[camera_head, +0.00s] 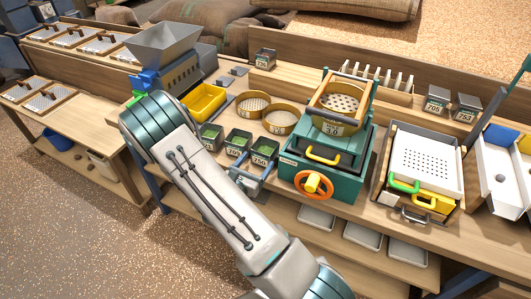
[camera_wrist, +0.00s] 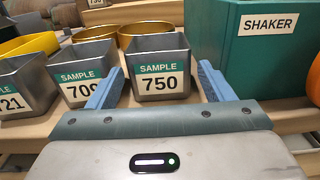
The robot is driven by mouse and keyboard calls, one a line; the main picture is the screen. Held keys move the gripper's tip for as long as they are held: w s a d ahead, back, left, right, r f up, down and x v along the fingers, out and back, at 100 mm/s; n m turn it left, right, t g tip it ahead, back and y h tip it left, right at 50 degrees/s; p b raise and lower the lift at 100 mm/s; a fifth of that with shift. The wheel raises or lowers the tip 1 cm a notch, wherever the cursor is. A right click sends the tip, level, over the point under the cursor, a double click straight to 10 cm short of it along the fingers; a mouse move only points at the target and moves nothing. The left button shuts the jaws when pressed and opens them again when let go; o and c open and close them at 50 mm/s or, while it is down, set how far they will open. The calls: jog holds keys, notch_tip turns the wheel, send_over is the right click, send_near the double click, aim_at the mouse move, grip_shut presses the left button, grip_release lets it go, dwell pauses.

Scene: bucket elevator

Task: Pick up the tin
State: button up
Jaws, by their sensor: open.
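Three grey metal sample tins with green labels stand in a row at the bench's front edge. The tin marked 750 (camera_wrist: 158,68) is upright and nearest the shaker; it also shows in the head view (camera_head: 265,150). The middle tin (camera_wrist: 85,75) has a label partly hidden by my left finger, and tin 721 (camera_wrist: 22,88) is at the far left. My gripper (camera_wrist: 160,78) is open and empty, its blue fingers pointing at the 750 tin, one towards each side. In the head view my gripper (camera_head: 250,182) is just in front of that tin.
The green shaker (camera_head: 325,165) with an orange wheel stands close to the right of the tins. Brass sieves (camera_head: 280,121) lie behind them and a yellow bin (camera_head: 205,102) is at the left. More tins (camera_head: 437,99) stand on the back shelf.

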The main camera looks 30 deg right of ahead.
aim_at(270, 142)
jog(key=shift+p+x, duration=0.8)
jog(key=shift+x, duration=2.75)
jog(key=shift+a+r, duration=0.1)
jog(key=shift+r, duration=0.05)
jog(key=c, duration=0.7)
